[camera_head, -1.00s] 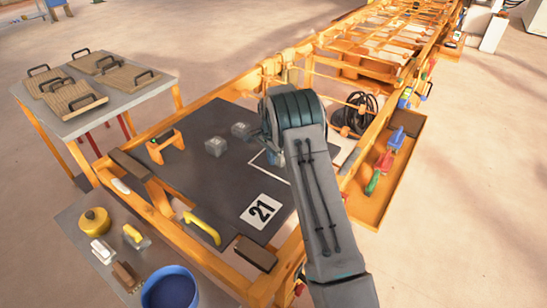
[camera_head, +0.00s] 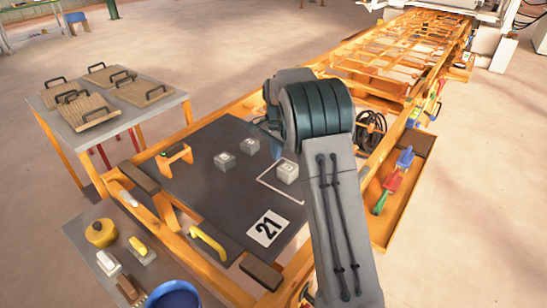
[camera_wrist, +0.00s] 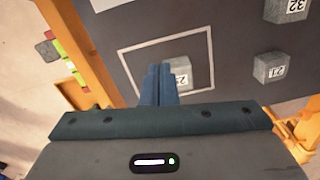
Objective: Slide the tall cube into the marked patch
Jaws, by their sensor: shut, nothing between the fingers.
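A pale grey cube (camera_head: 287,171) stands inside the white outlined patch (camera_head: 281,192) on the dark board. In the wrist view this cube (camera_wrist: 183,68) shows partly behind my fingers, with the patch outline (camera_wrist: 122,70) around it. Two more grey cubes stand outside the patch, one at the left (camera_head: 225,161) and one farther back (camera_head: 250,146); in the wrist view they bear the numbers 21 (camera_wrist: 268,67) and 32 (camera_wrist: 287,9). I cannot tell from heights which is the tall one. My gripper (camera_wrist: 166,68) is shut and empty, close to the cube in the patch; contact is unclear.
A yellow handle (camera_head: 208,243) lies by the front frame edge. The orange frame (camera_head: 228,103) borders the board. The left of the board is mostly clear.

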